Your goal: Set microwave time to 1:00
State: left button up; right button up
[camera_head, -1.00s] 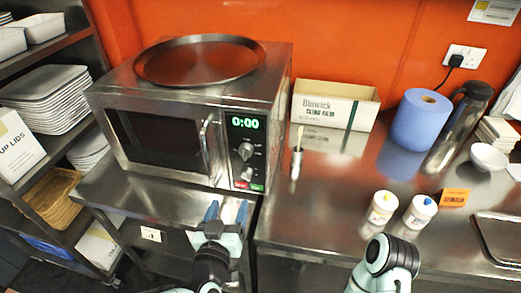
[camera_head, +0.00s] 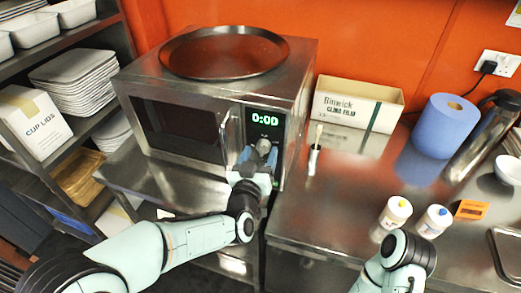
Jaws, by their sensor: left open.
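The microwave (camera_head: 187,130) is a steel box on the steel counter, with its door shut. Its green display (camera_head: 265,119) reads 0:00. Below the display, the upper knob (camera_head: 264,146) shows on the control panel; the lower panel is hidden behind my gripper. My left gripper (camera_head: 257,157) is open in front of the panel, its blue-grey fingertips by the upper knob. I cannot tell whether they touch it. My right arm shows at the lower right, but its gripper fingers are not in view.
A round metal tray (camera_head: 224,52) lies on top of the microwave. A cling film box (camera_head: 356,104), a blue paper roll (camera_head: 446,126), two capped bottles (camera_head: 397,212) and a small pot with a brush (camera_head: 314,158) stand to the right. Shelves with trays are at left.

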pick_arm(q)
jog(key=shift+w+d, duration=0.15)
jog(key=shift+w, duration=0.4)
jog(key=c, duration=1.1)
jog(key=shift+o, duration=0.2)
